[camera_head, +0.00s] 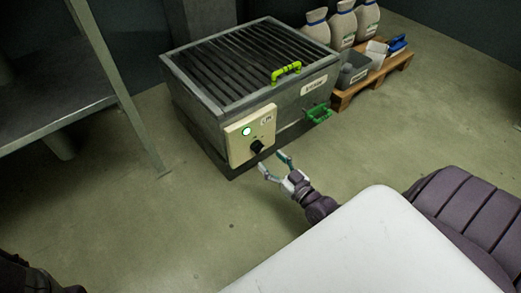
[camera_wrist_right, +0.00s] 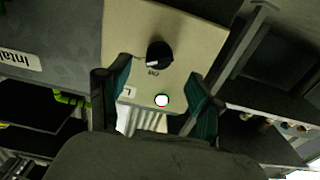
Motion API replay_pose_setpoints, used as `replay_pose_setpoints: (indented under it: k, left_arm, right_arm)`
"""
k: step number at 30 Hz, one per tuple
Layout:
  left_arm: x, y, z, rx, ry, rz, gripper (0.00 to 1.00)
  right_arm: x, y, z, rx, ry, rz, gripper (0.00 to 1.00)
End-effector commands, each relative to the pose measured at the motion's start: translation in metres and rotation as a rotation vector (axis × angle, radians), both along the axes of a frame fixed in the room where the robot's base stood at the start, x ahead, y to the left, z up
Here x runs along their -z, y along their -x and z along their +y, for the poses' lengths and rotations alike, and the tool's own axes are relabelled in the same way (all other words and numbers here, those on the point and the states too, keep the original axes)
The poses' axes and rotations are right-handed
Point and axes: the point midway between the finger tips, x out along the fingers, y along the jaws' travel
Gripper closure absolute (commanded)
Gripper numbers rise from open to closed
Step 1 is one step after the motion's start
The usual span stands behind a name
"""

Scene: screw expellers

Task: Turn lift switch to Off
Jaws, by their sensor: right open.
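The lift switch is a black rotary knob (camera_head: 257,147) on a beige control box (camera_head: 238,137) at the machine's front corner. A lit greenish-white lamp (camera_head: 246,131) sits on the same panel. In the right wrist view the knob (camera_wrist_right: 160,54) shows a white mark towards the left, with small lettering beside it, and the lamp (camera_wrist_right: 161,100) glows. My right gripper (camera_head: 276,163) is open and empty, just in front of the panel, right of and below the knob. In the wrist view its fingers (camera_wrist_right: 158,75) are spread, with the knob beyond them. My left gripper does not show.
The machine (camera_head: 290,110) has a slatted top, a lime handle (camera_head: 286,72) and a green handle (camera_head: 319,113). A metal table (camera_head: 60,110) is at left. The floor in front is clear.

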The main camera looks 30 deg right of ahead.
Motion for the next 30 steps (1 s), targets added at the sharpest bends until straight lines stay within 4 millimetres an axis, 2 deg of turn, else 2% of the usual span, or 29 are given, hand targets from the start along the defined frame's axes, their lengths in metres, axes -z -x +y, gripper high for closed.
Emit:
replay_pose_setpoints:
  k: [1,9,13,21,23,30]
  left_arm:
    - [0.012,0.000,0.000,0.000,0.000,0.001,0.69]
    - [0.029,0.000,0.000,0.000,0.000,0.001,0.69]
    - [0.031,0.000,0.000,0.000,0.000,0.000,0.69]
    - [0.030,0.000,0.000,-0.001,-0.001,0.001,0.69]
    - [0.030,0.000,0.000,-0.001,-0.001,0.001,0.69]
    - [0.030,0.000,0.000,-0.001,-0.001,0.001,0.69]
  right_arm:
    - [0.004,-0.012,0.001,0.001,-0.001,-0.005,0.35]
    - [0.002,-0.050,0.004,0.002,0.000,-0.002,0.35]
    - [0.001,-0.056,0.004,0.001,-0.001,0.000,0.35]
    - [0.000,-0.057,0.004,0.001,-0.001,0.001,0.35]
    - [0.000,-0.057,0.004,0.001,0.000,0.001,0.43]
    - [0.000,-0.057,0.004,0.001,0.000,0.001,0.83]
